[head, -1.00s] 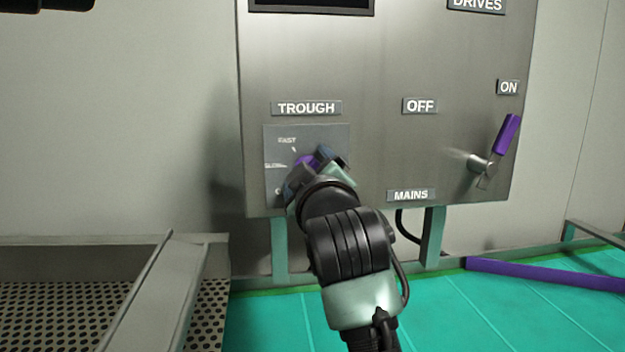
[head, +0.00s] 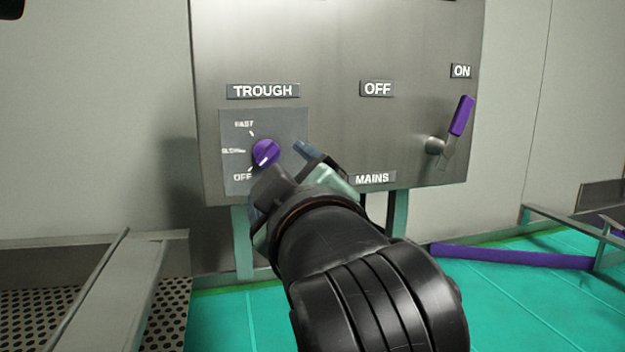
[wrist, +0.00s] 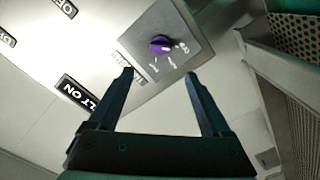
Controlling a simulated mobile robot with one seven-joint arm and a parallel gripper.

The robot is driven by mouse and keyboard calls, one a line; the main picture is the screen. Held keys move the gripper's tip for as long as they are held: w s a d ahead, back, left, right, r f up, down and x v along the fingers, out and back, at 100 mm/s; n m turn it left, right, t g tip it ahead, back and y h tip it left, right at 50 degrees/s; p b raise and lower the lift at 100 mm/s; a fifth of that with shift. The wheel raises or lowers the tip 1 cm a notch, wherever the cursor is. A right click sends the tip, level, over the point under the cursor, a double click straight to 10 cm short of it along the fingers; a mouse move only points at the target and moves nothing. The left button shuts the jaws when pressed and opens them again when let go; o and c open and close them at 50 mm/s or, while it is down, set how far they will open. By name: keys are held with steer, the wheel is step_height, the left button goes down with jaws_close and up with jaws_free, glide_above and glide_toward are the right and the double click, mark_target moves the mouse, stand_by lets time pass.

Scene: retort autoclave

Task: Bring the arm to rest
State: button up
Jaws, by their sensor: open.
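My gripper (head: 289,160) is open and empty, in front of the lower left of the steel control panel (head: 340,60). The purple TROUGH knob (head: 265,152) is on the panel just left of the fingers in the head view, clear of them. Its light mark points to the lower left, toward OFF. In the wrist view the knob (wrist: 160,44) lies beyond the two spread fingertips (wrist: 160,74), with a visible gap. My arm comes up from the bottom of the head view.
The purple-handled MAINS lever (head: 461,116) points up near ON. A metal trough with a perforated floor (head: 40,310) lies at the lower left. A purple bar (head: 510,257) lies over the green floor (head: 235,320) at the right.

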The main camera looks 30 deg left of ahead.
stand_by(0.3)
steer(key=d+r+m+t+h+p, duration=0.1)
steer(key=d+r+m+t+p, duration=0.1)
steer(key=d+r+m+t, duration=0.6)
steer(key=s+d+r+m+t+h, duration=0.2)
steer(key=d+r+m+t+h, duration=0.1)
steer(key=d, duration=0.6)
steer(key=s+d+r+m+t+h, duration=0.3)
steer(key=d+m+t+h, duration=0.1)
steer(key=d+m+h, duration=0.4)
steer(key=shift+s+d+r+t+h+p, duration=0.35)
steer(key=shift+d+h, duration=0.2)
steer(key=shift+h, duration=0.35)
steer(key=shift+w, duration=0.1)
